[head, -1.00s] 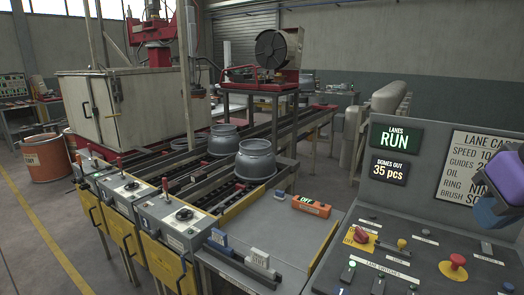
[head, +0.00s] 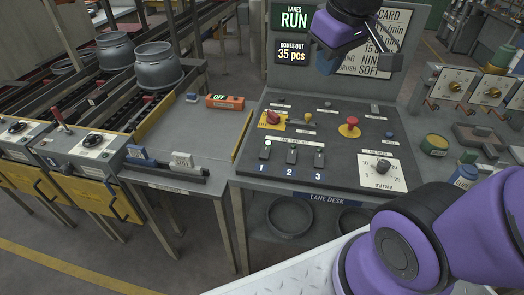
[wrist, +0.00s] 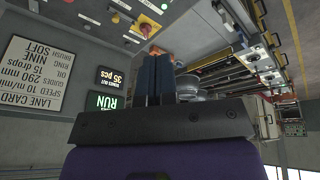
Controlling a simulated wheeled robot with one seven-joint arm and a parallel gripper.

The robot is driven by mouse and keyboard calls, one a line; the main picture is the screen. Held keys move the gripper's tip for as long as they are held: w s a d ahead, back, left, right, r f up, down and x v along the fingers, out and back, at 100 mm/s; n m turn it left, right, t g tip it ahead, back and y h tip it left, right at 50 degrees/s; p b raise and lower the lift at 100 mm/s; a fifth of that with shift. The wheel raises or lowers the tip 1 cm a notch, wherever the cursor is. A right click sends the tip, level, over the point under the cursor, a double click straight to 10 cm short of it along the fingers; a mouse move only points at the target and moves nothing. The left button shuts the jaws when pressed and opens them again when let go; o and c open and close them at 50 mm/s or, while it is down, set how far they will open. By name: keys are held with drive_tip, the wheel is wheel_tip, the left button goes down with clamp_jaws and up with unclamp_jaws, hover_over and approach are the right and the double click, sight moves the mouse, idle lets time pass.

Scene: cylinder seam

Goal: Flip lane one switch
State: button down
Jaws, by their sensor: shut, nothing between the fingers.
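The lane one switch (head: 265,152) is a small toggle above the number 1 on the sloping lane desk (head: 315,197). A green light shows at its top; its lever position is too small to tell. The lane two switch (head: 291,156) and lane three switch (head: 318,160) stand to its right. My gripper (head: 324,62) is above the back of the desk, in front of the displays, apart from the switches. In the wrist view its blue fingers (wrist: 160,80) are together and empty, and the desk appears upside down.
A red mushroom button (head: 349,127), a red knob on a yellow plate (head: 271,118) and a speed dial (head: 383,166) share the panel. The display reads LANES RUN (head: 294,18). An orange OFF box (head: 225,102) lies on the side table. Air above the switches is clear.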

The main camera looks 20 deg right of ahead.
drive_tip(key=w+a+f+n+g, duration=0.2)
drive_tip(key=w+a+f+n, duration=0.15)
drive_tip(key=w+f, duration=0.45)
drive_tip(key=n+g, duration=0.2)
drive_tip(key=n, duration=0.3)
hover_over(262, 157)
wheel_tip(262, 157, down, 11)
drive_tip(key=shift+s+f+m, duration=0.1)
drive_tip(key=shift+f+m, duration=0.05)
drive_tip(key=shift+m, duration=0.1)
wheel_tip(262, 157, down, 14)
drive_tip(key=shift+r, duration=0.1)
drive_tip(key=shift+f, duration=0.25)
drive_tip(key=shift+r, duration=0.2)
